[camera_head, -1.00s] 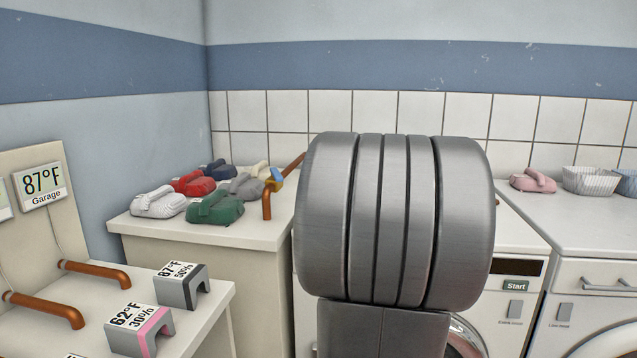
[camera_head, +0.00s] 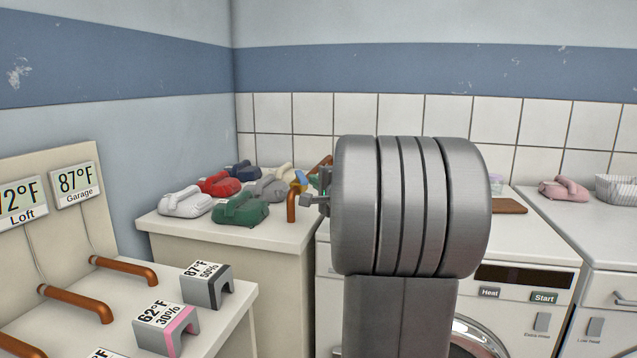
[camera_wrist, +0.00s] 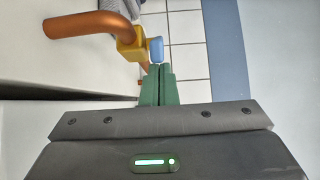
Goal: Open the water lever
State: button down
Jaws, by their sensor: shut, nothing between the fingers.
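The water lever is a small blue handle (camera_wrist: 156,50) on a yellow valve (camera_wrist: 128,43) at the end of a copper pipe (camera_wrist: 85,24). In the head view the valve (camera_head: 299,181) shows small above the bent copper pipe (camera_head: 292,206), at the right end of the left counter. My gripper (camera_wrist: 160,68) has green fingers, which are shut and empty. Their tips are just below the blue handle in the wrist view; I cannot tell whether they touch it. In the head view my gripper (camera_head: 321,197) is mostly hidden behind my arm, close to the right of the valve.
Several irons, including a green one (camera_head: 240,209) and a red one (camera_head: 219,184), stand on the counter (camera_head: 155,222) left of the pipe. A washing machine (camera_head: 522,290) is at the right. Copper pipes (camera_head: 75,302) and temperature displays (camera_head: 75,184) are at the left.

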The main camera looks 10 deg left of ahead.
aim_at(301, 184)
jog(key=s+a+b, duration=0.1)
jog(key=b, duration=0.1)
jog(key=s+a+b, duration=0.1)
jog(key=a+b, duration=0.1)
jog(key=shift+f, duration=0.2)
jog(key=shift+s+a+r, duration=0.1)
jog(key=shift+a+r, duration=0.1)
jog(key=shift+a, duration=0.05)
